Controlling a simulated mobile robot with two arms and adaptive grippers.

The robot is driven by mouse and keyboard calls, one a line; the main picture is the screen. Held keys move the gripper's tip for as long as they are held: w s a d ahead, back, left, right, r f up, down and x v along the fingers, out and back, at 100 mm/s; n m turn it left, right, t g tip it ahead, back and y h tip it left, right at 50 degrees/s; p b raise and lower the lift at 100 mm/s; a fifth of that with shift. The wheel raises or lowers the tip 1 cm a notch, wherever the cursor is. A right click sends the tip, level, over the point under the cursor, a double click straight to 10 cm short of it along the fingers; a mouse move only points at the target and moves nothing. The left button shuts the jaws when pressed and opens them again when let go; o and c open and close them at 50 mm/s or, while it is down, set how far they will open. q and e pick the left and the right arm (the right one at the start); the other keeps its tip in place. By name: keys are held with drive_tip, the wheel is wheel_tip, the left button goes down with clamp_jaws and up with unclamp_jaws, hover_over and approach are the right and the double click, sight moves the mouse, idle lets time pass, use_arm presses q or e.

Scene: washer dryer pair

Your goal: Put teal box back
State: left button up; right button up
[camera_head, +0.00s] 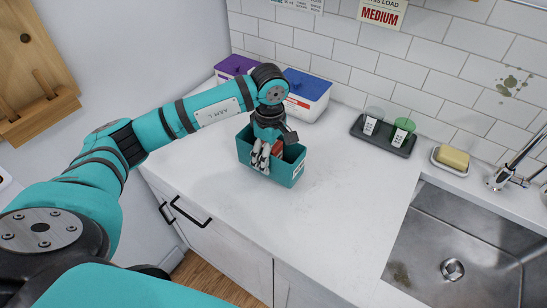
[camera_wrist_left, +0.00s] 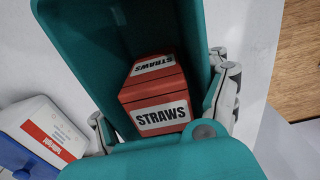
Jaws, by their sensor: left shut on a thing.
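The teal box (camera_head: 289,173) is an open-topped bin on the white counter, with a small label on its side. It also fills much of the left wrist view (camera_wrist_left: 85,42). A red box labelled STRAWS (camera_wrist_left: 158,90) lies inside it. My left gripper (camera_head: 262,156) reaches down over the teal box and is shut on it, with its pale fingers showing at either side in the left wrist view. Whether the teal box touches the counter is hard to tell. My right gripper is not in view.
Behind stand a purple-lidded bin (camera_head: 233,66) and a white bin with a blue lid (camera_head: 308,94). A dark tray (camera_head: 383,137) with two glasses, a yellow sponge (camera_head: 453,158) on a dish, and a sink (camera_head: 465,240) are to the right. The counter's middle is clear.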

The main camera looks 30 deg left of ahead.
use_arm(q)
drive_tip(key=shift+w+d, duration=0.2)
drive_tip(key=shift+w, duration=0.1)
wheel_tip(320, 180, down, 3)
drive_tip(key=shift+f+p, duration=0.15)
drive_tip(key=shift+p, duration=0.9)
drive_tip(key=shift+f, duration=0.15)
drive_tip(key=shift+f, duration=0.1)
drive_tip(key=shift+f+b, duration=0.15)
drive_tip(key=shift+b, duration=0.2)
drive_tip(key=o, duration=1.3)
drive_tip(key=shift+r, duration=0.2)
